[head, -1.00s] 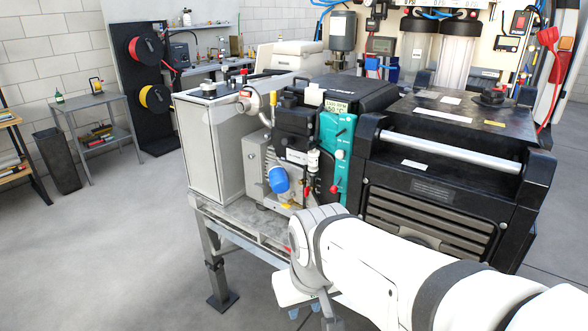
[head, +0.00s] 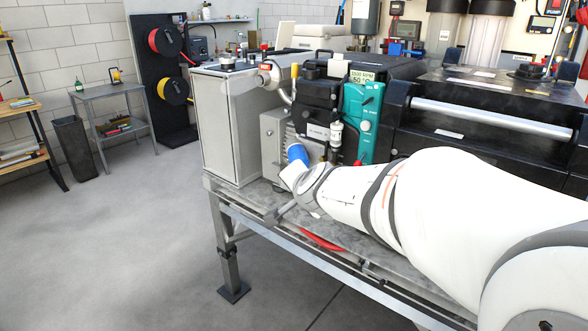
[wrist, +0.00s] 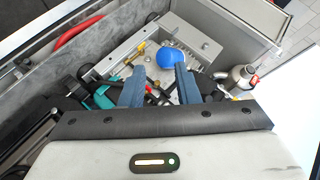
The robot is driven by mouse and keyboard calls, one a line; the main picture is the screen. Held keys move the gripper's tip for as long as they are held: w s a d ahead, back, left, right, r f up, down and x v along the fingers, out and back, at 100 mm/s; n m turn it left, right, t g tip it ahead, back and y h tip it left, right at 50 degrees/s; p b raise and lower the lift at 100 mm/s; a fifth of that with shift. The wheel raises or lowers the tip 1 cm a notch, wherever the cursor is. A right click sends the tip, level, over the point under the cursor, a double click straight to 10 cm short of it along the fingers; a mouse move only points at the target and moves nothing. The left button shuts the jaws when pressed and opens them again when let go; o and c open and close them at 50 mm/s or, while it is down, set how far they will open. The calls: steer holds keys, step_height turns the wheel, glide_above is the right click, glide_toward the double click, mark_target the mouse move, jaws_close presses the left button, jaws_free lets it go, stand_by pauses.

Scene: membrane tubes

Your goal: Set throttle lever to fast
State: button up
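The engine unit has a teal control panel (head: 362,112) with small black levers or knobs, a pale knob (head: 365,126) and a red-tipped part at its lower end. I cannot tell which of these is the throttle lever, and no fast mark is readable. The teal panel also shows in the wrist view (wrist: 104,97), partly covered by dark parts. My gripper (wrist: 160,76) is open, with two blue-grey fingers spread apart and nothing visibly held. It points toward the engine front, near a round blue cap (wrist: 170,57).
The blue cap also shows in the head view (head: 297,153), close to my wrist. A grey metal box (head: 228,125) stands left of the engine and a black machine (head: 490,130) right. A red strip (head: 323,240) lies along the bench edge (head: 285,235).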

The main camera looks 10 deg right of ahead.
steer(key=w+d+f+m+t+h+b, duration=0.1)
steer(key=w+m+t+b, duration=0.1)
steer(key=w+m, duration=0.25)
steer(key=m+g+h+b, duration=0.3)
steer(key=m+h+b, duration=0.9)
steer(key=m+h, duration=0.9)
glide_toward(361, 160)
step_height(361, 160, up, 2)
steer(key=m+y, duration=0.3)
steer(key=x, duration=0.7)
steer(key=shift+s+d, duration=0.1)
steer(key=shift+d, duration=0.25)
